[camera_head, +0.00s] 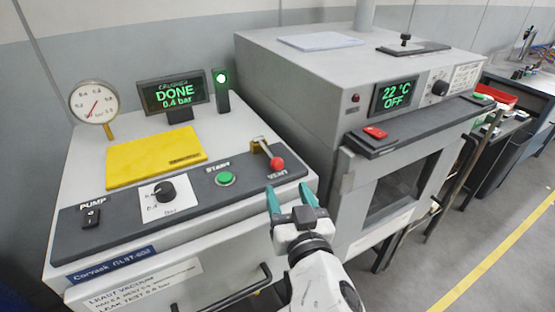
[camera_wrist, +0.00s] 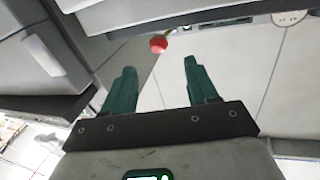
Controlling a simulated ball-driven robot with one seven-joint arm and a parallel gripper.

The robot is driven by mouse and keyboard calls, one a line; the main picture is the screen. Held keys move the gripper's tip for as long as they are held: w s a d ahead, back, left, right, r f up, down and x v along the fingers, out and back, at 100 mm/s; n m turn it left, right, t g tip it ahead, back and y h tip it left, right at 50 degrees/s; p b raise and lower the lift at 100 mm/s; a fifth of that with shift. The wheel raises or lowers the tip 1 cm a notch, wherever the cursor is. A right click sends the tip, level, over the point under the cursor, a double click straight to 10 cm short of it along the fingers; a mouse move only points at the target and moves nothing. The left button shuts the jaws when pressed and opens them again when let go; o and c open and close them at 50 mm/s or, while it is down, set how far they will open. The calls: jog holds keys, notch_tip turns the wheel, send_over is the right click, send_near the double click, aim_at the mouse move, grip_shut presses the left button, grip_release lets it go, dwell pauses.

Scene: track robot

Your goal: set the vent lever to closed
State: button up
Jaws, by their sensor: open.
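The vent lever (camera_head: 268,153) stands at the right end of the dark control panel, above the VENT label. It has a brass base and a metal rod that slants down to the right to a red ball knob (camera_head: 277,163). In the wrist view the red knob (camera_wrist: 158,44) shows beyond and between my fingertips. My gripper (camera_head: 290,192) is open and empty, with two teal fingers, just in front of the panel's right end. It is apart from the knob, which lies beyond the fingertips. The lever's base is barely visible in the wrist view.
The panel also has a green START button (camera_head: 225,179), a black dial (camera_head: 164,191) and a PUMP switch (camera_head: 91,217). A yellow plate (camera_head: 155,157), a gauge (camera_head: 94,102) and a display reading DONE 0.4 bar (camera_head: 173,94) stand behind. A grey oven (camera_head: 330,85) stands close on the right.

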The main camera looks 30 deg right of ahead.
aim_at(279, 169)
jog(key=p+x, duration=0.2)
jog(key=x, duration=0.8)
jog(key=shift+d, duration=0.1)
jog(key=shift+f, duration=0.1)
grip_shut()
dwell(0.3)
